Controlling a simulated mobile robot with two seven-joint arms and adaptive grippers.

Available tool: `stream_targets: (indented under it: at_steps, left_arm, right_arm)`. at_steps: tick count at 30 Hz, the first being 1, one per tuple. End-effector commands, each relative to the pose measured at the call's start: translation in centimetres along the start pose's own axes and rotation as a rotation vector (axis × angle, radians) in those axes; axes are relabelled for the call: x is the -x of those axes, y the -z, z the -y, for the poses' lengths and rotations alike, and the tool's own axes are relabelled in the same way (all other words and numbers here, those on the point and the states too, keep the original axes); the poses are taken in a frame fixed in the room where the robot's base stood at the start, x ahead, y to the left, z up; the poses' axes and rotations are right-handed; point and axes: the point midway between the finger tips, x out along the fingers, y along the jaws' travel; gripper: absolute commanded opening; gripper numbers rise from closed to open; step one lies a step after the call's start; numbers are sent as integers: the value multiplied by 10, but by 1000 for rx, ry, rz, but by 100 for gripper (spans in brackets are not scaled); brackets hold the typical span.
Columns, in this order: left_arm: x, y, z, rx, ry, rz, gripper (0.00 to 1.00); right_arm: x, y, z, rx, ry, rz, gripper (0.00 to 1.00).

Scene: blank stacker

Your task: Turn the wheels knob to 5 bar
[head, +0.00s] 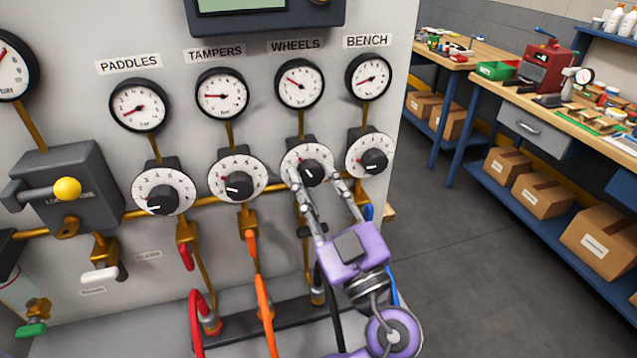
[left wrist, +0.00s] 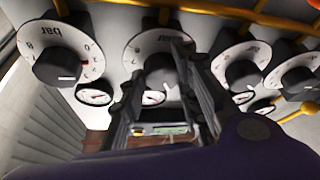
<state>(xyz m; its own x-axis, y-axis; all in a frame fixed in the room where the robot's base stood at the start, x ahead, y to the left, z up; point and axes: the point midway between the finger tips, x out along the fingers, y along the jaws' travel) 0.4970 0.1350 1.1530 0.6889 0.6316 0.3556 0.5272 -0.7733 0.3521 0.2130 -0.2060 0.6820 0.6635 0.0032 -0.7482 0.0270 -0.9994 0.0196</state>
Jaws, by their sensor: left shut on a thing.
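The wheels knob (head: 310,171) is a black knob with a white pointer line on a white numbered dial, under the WHEELS label (head: 296,45). The wheels gauge (head: 299,84) above it has a red needle pointing to the upper left. My left gripper (head: 316,178) is at this knob, its two grey fingers on either side, shut on it. In the left wrist view the knob (left wrist: 160,72) shows between the fingers, partly hidden by them. The exact dial number is too small to read. My right gripper is in neither view.
The tampers knob (head: 239,185) stands close on the left and the bench knob (head: 374,161) close on the right. Red and orange hoses (head: 264,300) hang below. A yellow-tipped lever (head: 68,188) is far left. Workbenches (head: 560,110) stand at right beyond open floor.

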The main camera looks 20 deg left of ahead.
Motion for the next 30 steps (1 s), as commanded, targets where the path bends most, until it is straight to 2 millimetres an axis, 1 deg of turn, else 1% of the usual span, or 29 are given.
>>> stream_targets:
  at_steps: [1,7,11,20,25,30]
  left_arm:
    - [0,2,-3,0,-10,-3,3]
    - [0,2,-3,-32,-25,-4,3]
    - [1,1,-2,-86,-49,-5,3]
    - [1,1,0,-314,-142,-7,3]
    - [1,3,2,-463,-203,-9,3]
    - [0,4,3,-607,-262,-12,3]
  right_arm:
    - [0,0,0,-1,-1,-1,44]
    - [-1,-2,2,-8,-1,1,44]
    - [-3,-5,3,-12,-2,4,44]
    - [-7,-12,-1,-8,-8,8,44]
    - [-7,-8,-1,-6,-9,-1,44]
    - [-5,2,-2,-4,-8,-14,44]
